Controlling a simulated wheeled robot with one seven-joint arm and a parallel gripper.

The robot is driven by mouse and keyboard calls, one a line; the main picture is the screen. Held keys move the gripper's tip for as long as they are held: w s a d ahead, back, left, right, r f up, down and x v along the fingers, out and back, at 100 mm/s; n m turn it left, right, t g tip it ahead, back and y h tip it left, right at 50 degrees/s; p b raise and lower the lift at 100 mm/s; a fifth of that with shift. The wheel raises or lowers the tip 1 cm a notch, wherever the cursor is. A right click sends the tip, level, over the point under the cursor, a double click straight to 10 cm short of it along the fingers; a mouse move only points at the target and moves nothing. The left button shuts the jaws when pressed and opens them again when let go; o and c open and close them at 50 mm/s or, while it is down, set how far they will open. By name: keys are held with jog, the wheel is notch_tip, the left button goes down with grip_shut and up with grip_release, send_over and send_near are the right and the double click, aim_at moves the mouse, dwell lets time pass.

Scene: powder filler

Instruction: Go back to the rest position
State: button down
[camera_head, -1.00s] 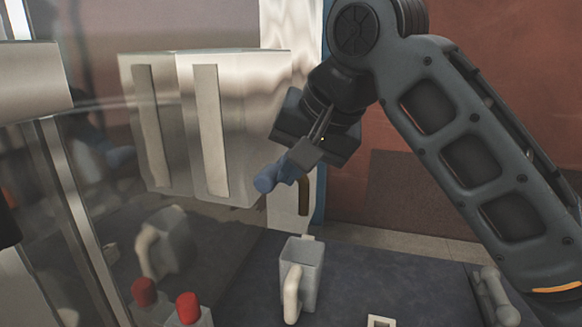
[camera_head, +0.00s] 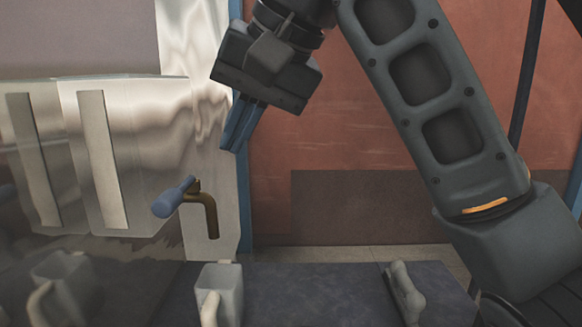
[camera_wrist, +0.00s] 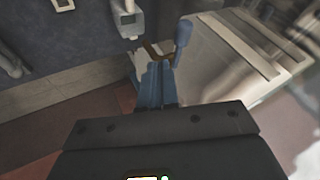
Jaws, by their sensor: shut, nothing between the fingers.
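My gripper (camera_head: 234,142) hangs in the upper middle of the head view, its blue fingers pointing down, closed together and empty. It is above and to the right of a tap with a blue handle (camera_head: 175,197) and a brass spout (camera_head: 211,215), and it appears clear of both. In the wrist view, the closed fingers (camera_wrist: 158,68) point toward the tap's brass spout (camera_wrist: 154,50) and blue handle (camera_wrist: 183,40). A pale grey jug (camera_head: 230,288) with a whitish handle stands below the spout on the dark counter (camera_head: 320,290).
A shiny metal cabinet (camera_head: 150,200) with long pale handles stands on the left. A grey object with a knobbed handle (camera_head: 404,288) lies on the counter to the right. A reddish wall (camera_head: 300,150) is behind my arm. The middle of the counter is clear.

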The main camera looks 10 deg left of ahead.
notch_tip(320, 180, down, 20)
jog(key=w+d+m+t+y, duration=0.1)
jog(key=m+t+y, duration=0.15)
jog(key=y, duration=0.25)
jog(key=s+d+f+m+t+h, duration=0.1)
jog(key=s+d+f+m+t, duration=0.15)
jog(key=d+f, duration=0.4)
jog(key=s+d+f+m+t+h, duration=0.1)
jog(key=s+d+f+m+t, duration=0.15)
jog(key=s+d+f, duration=0.4)
jog(key=s+d+f+t+h, duration=0.4)
jog(key=s+d+f+h, duration=0.3)
jog(key=s+d, duration=0.6)
jog(key=s+d+r+n+h, duration=0.1)
jog(key=s+d+r, duration=0.2)
jog(key=s, duration=0.5)
jog(key=s+d+r+n+h, duration=0.1)
jog(key=s+d+r+n, duration=0.1)
jog(key=s, duration=0.6)
jog(key=d+r, duration=0.1)
jog(key=d, duration=0.1)
jog(key=shift+s+d, duration=0.3)
jog(key=shift+s, duration=0.05)
